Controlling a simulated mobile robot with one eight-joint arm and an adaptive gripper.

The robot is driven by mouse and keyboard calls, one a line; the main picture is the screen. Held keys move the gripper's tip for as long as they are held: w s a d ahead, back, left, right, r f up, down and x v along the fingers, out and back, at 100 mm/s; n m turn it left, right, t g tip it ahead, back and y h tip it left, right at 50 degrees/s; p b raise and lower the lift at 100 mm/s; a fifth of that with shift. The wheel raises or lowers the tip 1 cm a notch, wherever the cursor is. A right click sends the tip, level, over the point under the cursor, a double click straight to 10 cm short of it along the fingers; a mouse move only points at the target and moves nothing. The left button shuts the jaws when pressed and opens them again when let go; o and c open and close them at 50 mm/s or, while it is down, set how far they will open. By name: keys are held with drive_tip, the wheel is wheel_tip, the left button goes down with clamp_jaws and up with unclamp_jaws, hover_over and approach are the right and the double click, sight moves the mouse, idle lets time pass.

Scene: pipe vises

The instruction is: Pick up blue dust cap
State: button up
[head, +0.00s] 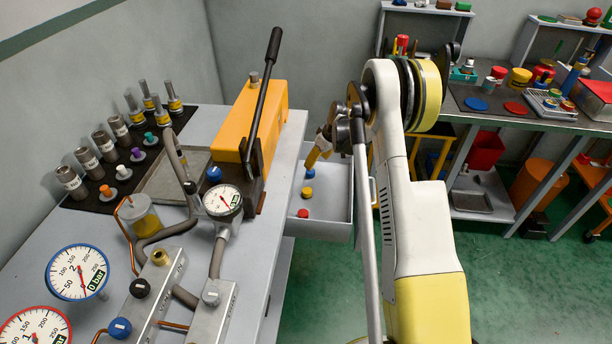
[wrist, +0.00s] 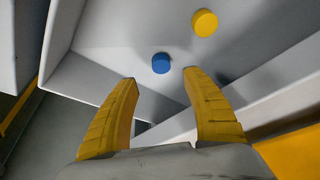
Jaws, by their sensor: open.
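A small round blue dust cap (head: 310,173) lies in the open grey drawer (head: 341,214) beside the bench. In the wrist view the blue dust cap (wrist: 161,63) shows just beyond my fingertips, roughly centred between them. My gripper (wrist: 160,77) has two yellow fingers, spread apart and empty. In the head view my gripper (head: 313,160) hangs over the drawer, partly hidden by my arm. I cannot tell its exact height above the cap. A yellow cap (wrist: 205,23) lies near the blue one, farther from my fingers.
A red cap (head: 303,213) also lies in the drawer. Drawer walls stand close around my fingers. The bench (head: 258,226) at left holds an orange pump (head: 240,122) with a black lever, gauges and fittings. Blue caps (head: 120,328) also sit on bench fittings.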

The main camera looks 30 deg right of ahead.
sight(311, 171)
drive_tip(key=b+x, duration=0.1)
drive_tip(key=x, duration=0.3)
drive_tip(key=b+x, duration=0.1)
drive_tip(key=x, duration=0.1)
drive_tip(key=b+x, duration=0.1)
drive_tip(key=x, duration=0.2)
drive_tip(key=shift+s+f+b, duration=0.1)
drive_tip(key=shift+s+b, duration=0.15)
drive_tip(key=shift+b, duration=0.15)
drive_tip(key=c, duration=1.1)
